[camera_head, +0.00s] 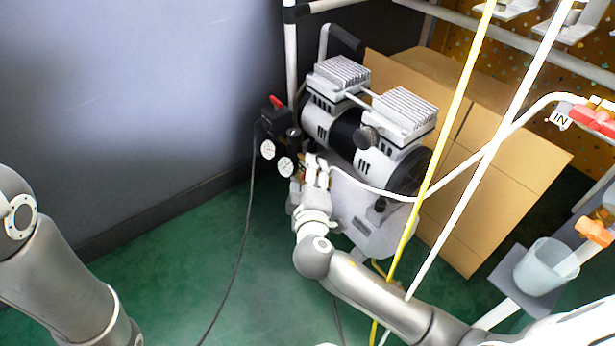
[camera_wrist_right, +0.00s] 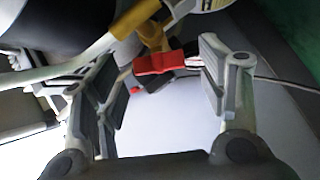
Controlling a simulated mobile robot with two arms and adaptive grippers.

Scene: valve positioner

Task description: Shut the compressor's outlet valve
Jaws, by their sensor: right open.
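The compressor (camera_head: 352,128), silver and black with finned heads, stands on the green floor. My right gripper (camera_head: 317,172) is at its front, by the gauges, and covers most of the outlet valve there. In the right wrist view the valve's red handle (camera_wrist_right: 160,63) lies crosswise between the fingertips of my open right gripper (camera_wrist_right: 160,88). The handle's right end is close to the right finger; I cannot tell if they touch. The brass valve body (camera_wrist_right: 140,18) shows above the handle. My left gripper is out of view; only its arm shows at the left.
Two round gauges (camera_head: 285,166) sit left of my right gripper. A white hose (camera_head: 375,190) runs right from the compressor's front. Yellow (camera_head: 446,128) and white lines cross the right side. A cardboard box (camera_head: 500,165) stands behind. Open floor (camera_head: 190,255) lies left.

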